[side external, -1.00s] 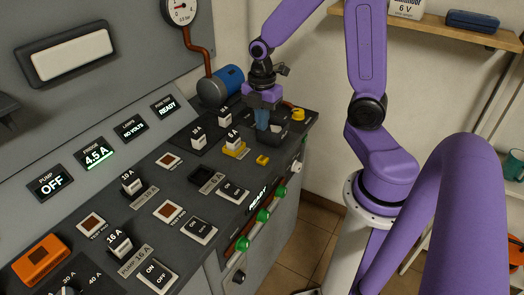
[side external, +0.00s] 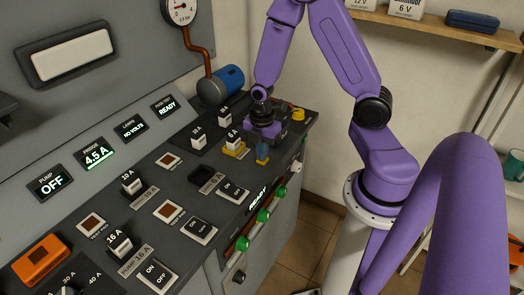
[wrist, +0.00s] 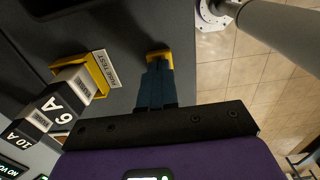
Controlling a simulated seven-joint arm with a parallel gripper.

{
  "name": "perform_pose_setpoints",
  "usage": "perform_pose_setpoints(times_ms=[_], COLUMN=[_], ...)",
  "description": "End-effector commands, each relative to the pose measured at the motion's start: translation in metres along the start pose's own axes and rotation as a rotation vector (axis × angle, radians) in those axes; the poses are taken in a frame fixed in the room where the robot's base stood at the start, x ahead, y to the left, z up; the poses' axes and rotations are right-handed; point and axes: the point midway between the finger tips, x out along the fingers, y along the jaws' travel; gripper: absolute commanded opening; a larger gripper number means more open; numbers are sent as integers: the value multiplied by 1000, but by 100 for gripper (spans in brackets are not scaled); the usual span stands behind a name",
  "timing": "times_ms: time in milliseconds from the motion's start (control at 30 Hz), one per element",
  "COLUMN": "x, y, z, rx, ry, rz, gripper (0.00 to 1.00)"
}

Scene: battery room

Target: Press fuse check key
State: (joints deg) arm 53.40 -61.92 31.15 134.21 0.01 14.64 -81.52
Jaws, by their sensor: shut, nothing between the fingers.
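The small yellow key (wrist: 158,53) is on the dark panel top near its front edge, to the right of the FUSE TEST label (wrist: 106,67) in the wrist view. My gripper (wrist: 156,68) is shut and empty, its blue fingertips over the key and hiding part of it. In the side view my gripper (side external: 262,157) points down at the key and covers most of it. I cannot tell whether the tips touch it or whether it is pressed down. The FUSE TEST holder, a yellow frame (wrist: 97,92), sits to the left of the key.
A yellow knob (side external: 298,114) is at the panel's far end. Green buttons (side external: 279,192) line the front face. A blue motor-like cylinder (side external: 228,80) stands behind.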

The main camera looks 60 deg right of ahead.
Motion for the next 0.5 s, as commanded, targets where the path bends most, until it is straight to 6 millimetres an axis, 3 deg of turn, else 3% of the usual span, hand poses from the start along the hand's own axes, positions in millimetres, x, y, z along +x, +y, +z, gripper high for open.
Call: perform_pose_setpoints(times_ms=[333,500], x=[1,12], y=[0,0], z=[0,0], rx=[1,1], ry=[0,-1], rz=[0,-4], gripper=[0,0])
